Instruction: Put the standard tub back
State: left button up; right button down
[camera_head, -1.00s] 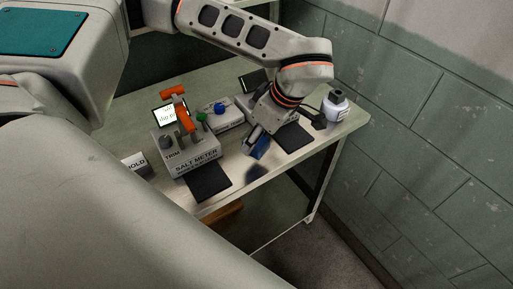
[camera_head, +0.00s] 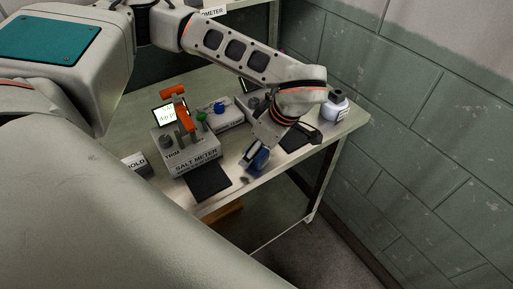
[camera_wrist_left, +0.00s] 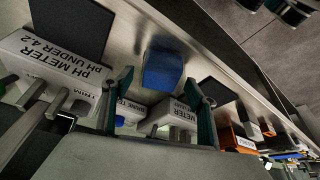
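A blue tub (camera_head: 258,161) is at the tips of my left gripper (camera_head: 260,149), close above the bare metal top near the table's front edge. A dark shadow shows just beside the tub. A dark mat (camera_head: 298,137) lies to its right and another dark mat (camera_head: 208,180) to its left. My right gripper is not in view.
The salt meter (camera_head: 190,157) with an orange lever (camera_head: 184,115) stands to the left. Behind are a box with a blue knob (camera_head: 220,108) and the rack. A white bottle with a dark cap (camera_head: 335,106) stands at the right end. The pH meter (camera_wrist_left: 55,62) shows in the wrist view.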

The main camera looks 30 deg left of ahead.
pick_arm(q)
jog(key=shift+r, duration=0.15)
jog(key=v, duration=1.2)
jog(key=shift+b, duration=0.3)
jog(key=shift+s, duration=0.1)
